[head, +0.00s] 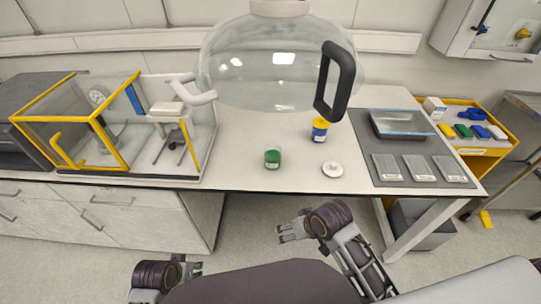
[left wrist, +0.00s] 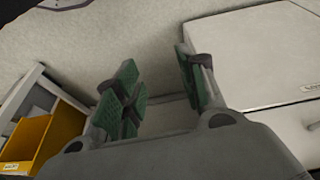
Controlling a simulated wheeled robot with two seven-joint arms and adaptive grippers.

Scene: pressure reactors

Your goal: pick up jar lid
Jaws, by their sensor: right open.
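The jar lid (head: 332,170), a small white disc with a raised knob, lies on the white table near its front edge. A small clear jar with green contents (head: 272,159) stands to its left. My right gripper (head: 283,232) is open and empty, in front of the table edge, below and left of the lid in the head view. My left gripper (head: 197,268) is low at the bottom left, away from the table top. The left wrist view shows the left gripper (left wrist: 160,92) open, with green pads and nothing between them.
A yellow-and-blue container (head: 320,129) stands behind the lid. A grey mat (head: 421,172) with a tray (head: 402,123) and several flat blocks lies to the right. A yellow-framed glass enclosure (head: 105,125) stands at left. A large glass vessel with a black handle (head: 336,80) hangs above.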

